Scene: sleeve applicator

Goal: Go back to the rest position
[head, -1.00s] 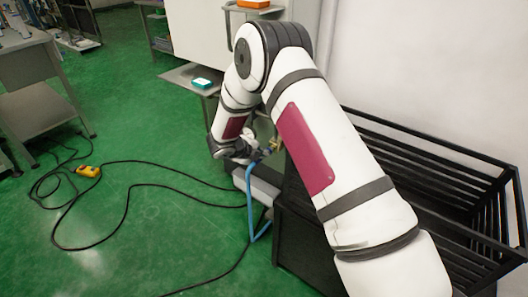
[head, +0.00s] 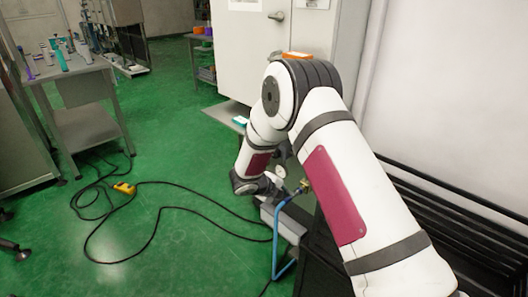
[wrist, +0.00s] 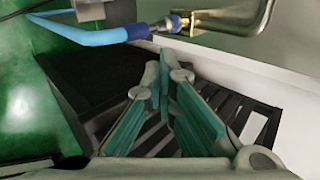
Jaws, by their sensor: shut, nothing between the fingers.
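My gripper shows in the wrist view (wrist: 160,75), its teal-padded fingers drawn together at the tips with nothing between them. Beyond the fingers lies a black slatted crate (wrist: 235,110). A blue hose (wrist: 90,37) with a brass fitting runs across the top of that view, apart from the fingers as far as I can tell. In the head view my arm reaches forward and bends down. Its wrist is beside the blue hose (head: 276,240), and the fingers themselves are hidden there.
The black crate (head: 440,212) stands at the right along the wall. A grey table (head: 70,75) with bottles is at the left. A yellow pedal (head: 124,188) and black cables lie on the green floor. A white cabinet (head: 245,60) stands behind my arm.

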